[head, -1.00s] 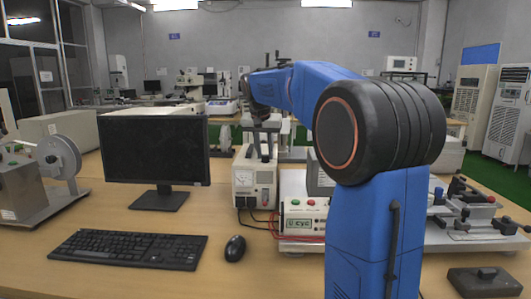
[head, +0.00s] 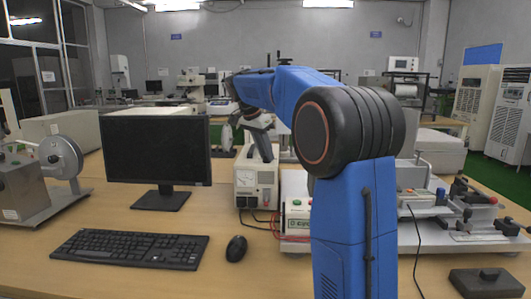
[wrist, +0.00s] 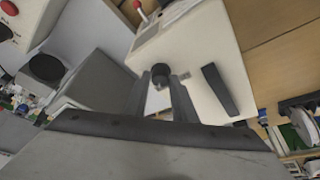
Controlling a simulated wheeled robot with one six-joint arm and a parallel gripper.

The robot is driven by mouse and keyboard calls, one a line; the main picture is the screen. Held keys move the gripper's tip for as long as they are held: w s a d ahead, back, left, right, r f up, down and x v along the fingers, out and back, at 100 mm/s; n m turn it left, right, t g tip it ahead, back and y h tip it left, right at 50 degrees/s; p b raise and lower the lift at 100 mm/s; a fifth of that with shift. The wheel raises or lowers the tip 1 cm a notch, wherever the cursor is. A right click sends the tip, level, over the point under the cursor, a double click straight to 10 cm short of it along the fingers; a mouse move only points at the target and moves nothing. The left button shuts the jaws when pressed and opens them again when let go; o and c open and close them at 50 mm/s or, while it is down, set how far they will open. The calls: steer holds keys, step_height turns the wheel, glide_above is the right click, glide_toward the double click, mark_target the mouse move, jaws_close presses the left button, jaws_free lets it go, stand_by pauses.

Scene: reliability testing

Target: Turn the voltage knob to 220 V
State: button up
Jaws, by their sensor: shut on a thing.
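The voltage box (head: 255,184) is a cream unit with a meter on its front, standing on the table right of the monitor. Its top shows in the wrist view (wrist: 205,48), with a black knob (wrist: 160,76) on it. My gripper (wrist: 161,82) has one finger on each side of the knob and is shut on it. In the head view my gripper (head: 263,152) is tilted above the top of the box, and the knob is hidden there. The voltage marks around the knob cannot be read.
A black handle (wrist: 219,90) lies on the box top beside my gripper. A small "Cyc" box (head: 297,212) with a green button and red cables stands close by in front. The monitor (head: 155,150), keyboard (head: 130,248) and mouse (head: 236,248) are to the left.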

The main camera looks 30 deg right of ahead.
stand_by(0.4)
steer(key=o, duration=1)
steer(key=v, duration=1.7)
steer(key=shift+r, duration=0.2)
